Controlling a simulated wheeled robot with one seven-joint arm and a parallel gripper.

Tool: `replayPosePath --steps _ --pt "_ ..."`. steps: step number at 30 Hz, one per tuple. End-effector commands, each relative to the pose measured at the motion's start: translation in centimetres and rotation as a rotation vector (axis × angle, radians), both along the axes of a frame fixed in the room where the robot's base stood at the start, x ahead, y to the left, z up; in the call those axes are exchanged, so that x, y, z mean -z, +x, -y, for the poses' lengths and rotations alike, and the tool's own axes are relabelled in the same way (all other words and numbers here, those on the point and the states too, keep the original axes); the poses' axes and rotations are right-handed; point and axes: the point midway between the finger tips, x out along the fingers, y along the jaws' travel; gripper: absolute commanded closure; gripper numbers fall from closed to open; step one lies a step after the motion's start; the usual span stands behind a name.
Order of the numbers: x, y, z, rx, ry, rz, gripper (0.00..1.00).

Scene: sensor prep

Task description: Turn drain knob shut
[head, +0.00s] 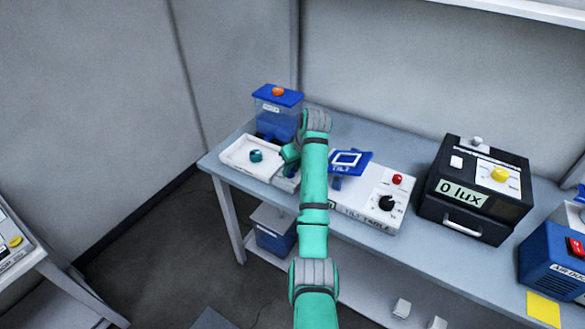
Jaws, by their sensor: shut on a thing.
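A clear tank (277,120) with blue liquid, a blue lid and an orange knob (278,91) on top stands at the back left of the bench. My gripper (288,158) is at the tank's lower front, beside the right end of the white tray (237,163). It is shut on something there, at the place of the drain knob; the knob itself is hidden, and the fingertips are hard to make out. My green arm reaches up the middle of the view and covers part of the tank's right side. A small teal piece (255,155) lies in the tray.
Right of my arm stands a white tilt table (372,218) with a blue plate (349,160), a red button and a black dial. Further right are a black lux box (475,190) and a blue box (548,262). A blue bin (275,238) sits below the bench.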

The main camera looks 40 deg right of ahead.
Motion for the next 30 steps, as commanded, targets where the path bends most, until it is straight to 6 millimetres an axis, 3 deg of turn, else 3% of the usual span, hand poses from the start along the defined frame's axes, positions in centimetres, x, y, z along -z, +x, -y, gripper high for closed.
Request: replayPosePath --steps 30 --pt "-0.34 0.70 -0.80 0.953 -0.002 0.011 0.98"
